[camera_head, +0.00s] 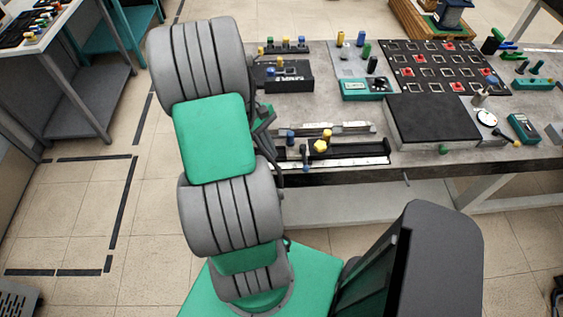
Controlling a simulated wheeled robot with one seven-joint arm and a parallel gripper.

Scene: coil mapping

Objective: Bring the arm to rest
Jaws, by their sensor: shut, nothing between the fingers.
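My arm (215,140) rises in the middle-left of the head view, with thick grey ribbed joints and green covers. It stands in front of the left end of the workbench (350,178). My gripper (279,178) is mostly hidden behind the arm. Only dark narrow parts show at the arm's right side, near the bench's front left corner. It is shut, and I see nothing held in it.
The bench carries a black panel with red parts (445,66), a black flat box (432,118), a rail fixture with a yellow knob (321,146) and teal devices. A shelf table (75,95) stands at left. Tiled floor between them is clear.

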